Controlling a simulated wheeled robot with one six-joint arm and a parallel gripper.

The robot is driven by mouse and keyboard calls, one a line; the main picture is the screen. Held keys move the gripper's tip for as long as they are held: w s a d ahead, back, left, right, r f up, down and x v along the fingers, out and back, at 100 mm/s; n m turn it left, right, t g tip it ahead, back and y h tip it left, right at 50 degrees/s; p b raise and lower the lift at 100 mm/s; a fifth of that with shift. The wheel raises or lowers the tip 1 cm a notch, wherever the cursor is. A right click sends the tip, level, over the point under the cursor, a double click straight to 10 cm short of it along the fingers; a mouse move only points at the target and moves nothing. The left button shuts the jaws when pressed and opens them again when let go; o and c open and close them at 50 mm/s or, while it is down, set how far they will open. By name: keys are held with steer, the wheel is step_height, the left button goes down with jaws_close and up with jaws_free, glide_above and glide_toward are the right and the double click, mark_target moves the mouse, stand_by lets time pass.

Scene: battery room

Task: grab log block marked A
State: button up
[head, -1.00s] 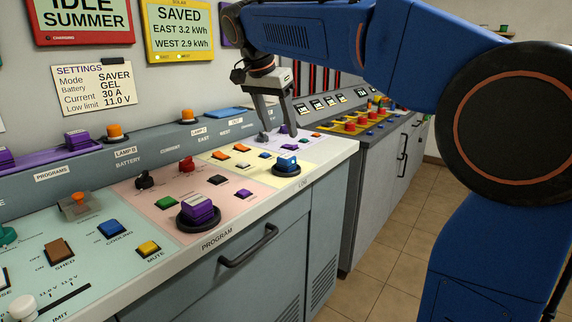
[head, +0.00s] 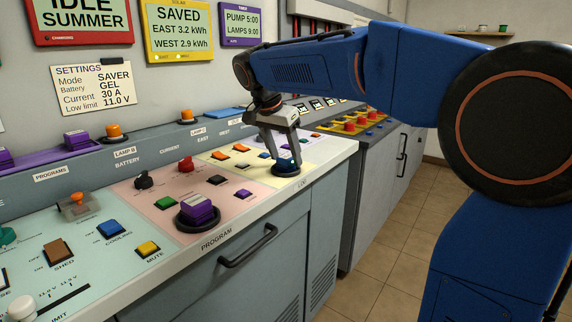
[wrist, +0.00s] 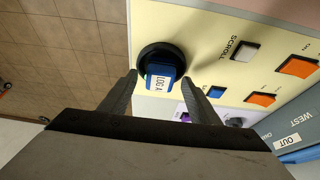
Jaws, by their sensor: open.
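The log block (head: 285,164) is small and blue and sits in a round black holder (head: 286,172) on the cream panel section near the console's front edge. In the wrist view the blue block (wrist: 160,82) shows a white label reading LOG A, in the dark round holder (wrist: 152,55). My gripper (head: 283,156) is open, right above the block. In the wrist view its fingers (wrist: 164,84) lie on either side of the block, with gaps visible. Nothing is between them but the block. In the head view the fingers partly hide the block.
A purple block (head: 197,207) in a similar black holder stands on the pink section. Orange buttons (wrist: 262,99) and a white scroll button (wrist: 244,50) lie near the holder. The floor (wrist: 60,50) is open beyond the console's front edge.

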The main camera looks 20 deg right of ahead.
steer(key=c, duration=1.2)
steer(key=shift+c, duration=0.3)
